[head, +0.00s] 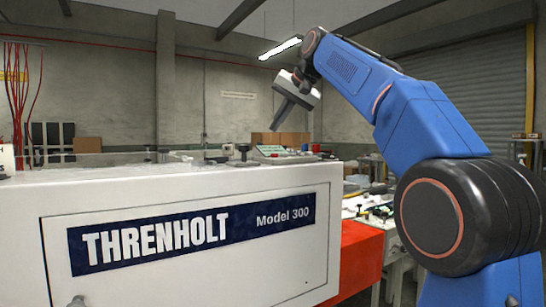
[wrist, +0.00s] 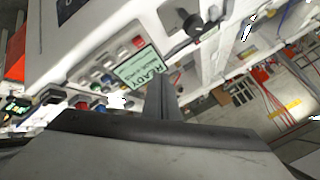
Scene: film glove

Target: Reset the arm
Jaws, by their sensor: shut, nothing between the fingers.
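My gripper (head: 283,106) is raised in the air above the far side of the white machine, at the end of my blue arm. Its fingers point down and to the left and are closed together with nothing between them. The closed fingers (wrist: 162,97) also show in the wrist view, in front of a control panel with a small screen (wrist: 140,68) reading "READY". The gripper is apart from the panel. In the head view the arm is bent, reaching up and to the left from the right side.
The white machine (head: 190,185), marked "THRENHOLT Model 300", fills the left and middle. A red block (head: 358,258) stands at its right end. A cluttered white bench (head: 370,208) lies behind my arm. Red cables (head: 20,90) hang at the far left. The air around the gripper is clear.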

